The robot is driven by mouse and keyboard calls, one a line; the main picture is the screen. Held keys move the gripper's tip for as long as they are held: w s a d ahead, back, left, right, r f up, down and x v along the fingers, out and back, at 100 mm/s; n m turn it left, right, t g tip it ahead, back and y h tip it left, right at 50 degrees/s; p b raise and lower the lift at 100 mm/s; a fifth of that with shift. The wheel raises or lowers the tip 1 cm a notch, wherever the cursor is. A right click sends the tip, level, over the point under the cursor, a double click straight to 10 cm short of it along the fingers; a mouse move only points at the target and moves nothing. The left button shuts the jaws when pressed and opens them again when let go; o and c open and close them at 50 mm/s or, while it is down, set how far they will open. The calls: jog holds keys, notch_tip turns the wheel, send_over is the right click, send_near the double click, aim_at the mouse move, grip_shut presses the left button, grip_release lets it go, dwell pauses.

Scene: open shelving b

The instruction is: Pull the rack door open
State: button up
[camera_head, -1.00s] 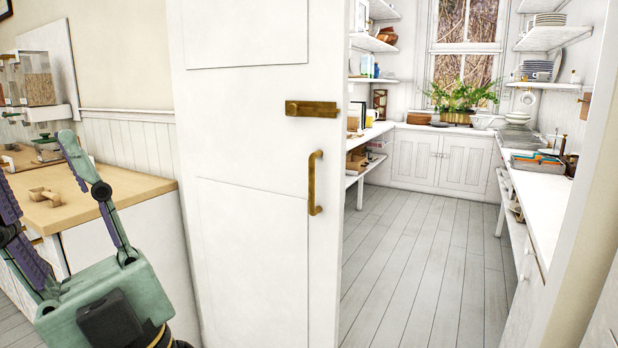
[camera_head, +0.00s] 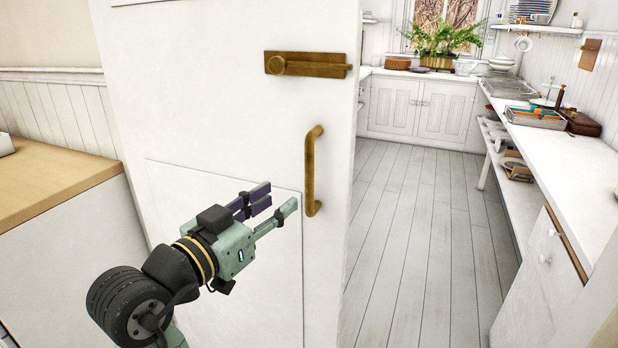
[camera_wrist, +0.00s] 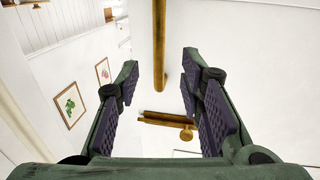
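A white panelled door (camera_head: 220,120) stands partly open in the middle of the head view. It bears a vertical brass pull handle (camera_head: 310,172) near its right edge and a brass latch (camera_head: 305,65) above it. My gripper (camera_head: 280,205) is in front of the door, just left of the handle's lower part. Its fingers are spread and empty. In the wrist view, the handle (camera_wrist: 159,45) lies beyond and between the two open fingertips, apart from them. The latch (camera_wrist: 166,120) shows there too.
A wooden-topped counter (camera_head: 55,180) stands left of the door. Beyond the doorway is a pantry with a clear plank floor (camera_head: 420,240), a white counter (camera_head: 570,165) on the right and white cupboards (camera_head: 415,108) at the back.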

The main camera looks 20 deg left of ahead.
aim_at(307, 181)
jog(key=p+x, duration=0.2)
jog(key=x, duration=0.8)
jog(key=shift+w+d, duration=0.2)
jog(key=shift+w, duration=0.05)
jog(key=shift+c, duration=0.5)
grip_shut()
